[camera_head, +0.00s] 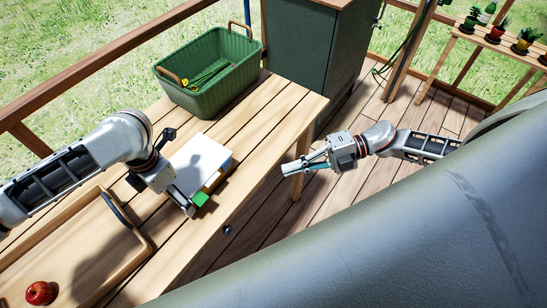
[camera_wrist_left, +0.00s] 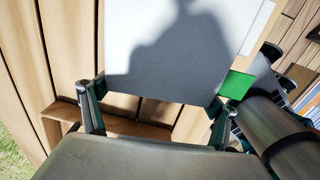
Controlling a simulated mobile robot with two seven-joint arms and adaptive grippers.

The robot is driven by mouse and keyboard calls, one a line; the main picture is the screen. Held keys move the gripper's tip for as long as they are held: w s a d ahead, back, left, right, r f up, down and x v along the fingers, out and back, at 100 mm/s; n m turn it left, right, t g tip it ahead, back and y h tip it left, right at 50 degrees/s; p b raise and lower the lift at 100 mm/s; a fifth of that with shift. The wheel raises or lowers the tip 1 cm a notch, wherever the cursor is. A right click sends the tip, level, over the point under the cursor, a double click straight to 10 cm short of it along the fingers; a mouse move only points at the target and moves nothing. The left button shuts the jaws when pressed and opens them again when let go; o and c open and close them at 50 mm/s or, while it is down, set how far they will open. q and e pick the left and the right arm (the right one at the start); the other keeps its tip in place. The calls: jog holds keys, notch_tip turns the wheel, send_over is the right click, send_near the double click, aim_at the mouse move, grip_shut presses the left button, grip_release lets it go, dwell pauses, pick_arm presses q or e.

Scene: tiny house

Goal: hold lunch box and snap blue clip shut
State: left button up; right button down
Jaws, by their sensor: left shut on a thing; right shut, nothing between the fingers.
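The lunch box (camera_head: 198,158) lies on the wooden table with its white lid up. Its right side shows yellow, a small blue part (camera_head: 229,163), which may be the blue clip, and a green tab (camera_head: 201,199) at the near corner. My left gripper (camera_head: 184,200) is shut on the near end of the box. In the left wrist view the white lid (camera_wrist_left: 180,60) extends away from the fingers, with the green tab (camera_wrist_left: 237,85) at right. My right gripper (camera_head: 296,167) is shut and empty, to the right of the box, beyond the table edge in the picture.
A green basket (camera_head: 207,95) with yellow-green things stands at the table's far end. A wooden tray (camera_head: 125,262) and a red apple (camera_head: 40,293) are at lower left. A dark cabinet (camera_head: 312,60) stands behind.

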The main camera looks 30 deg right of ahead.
pick_arm(q)
jog(key=o, duration=1.1)
